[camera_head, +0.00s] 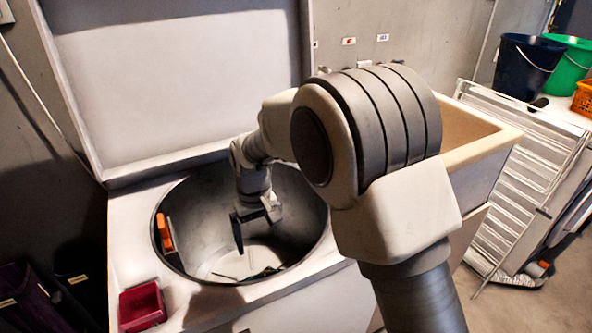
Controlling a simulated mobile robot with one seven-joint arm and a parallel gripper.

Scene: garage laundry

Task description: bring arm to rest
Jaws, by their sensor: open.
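My arm reaches from the lower right over a white top-loading washer (186,296). My gripper (238,236) hangs in the round opening of its dark drum (190,205). The fingers point down and are open, with nothing seen between them. Part of the gripper is small and dark against the drum, and my large arm joint hides the right of the opening. The washer's lid (180,80) stands raised behind the drum.
An orange object (165,232) is at the drum's left wall. A red tray (142,306) sits on the washer's front left corner. A beige sink (470,135) is behind my arm. A drying rack (535,175), dark bucket (527,68), green bucket (570,65) and orange basket (583,98) are at right.

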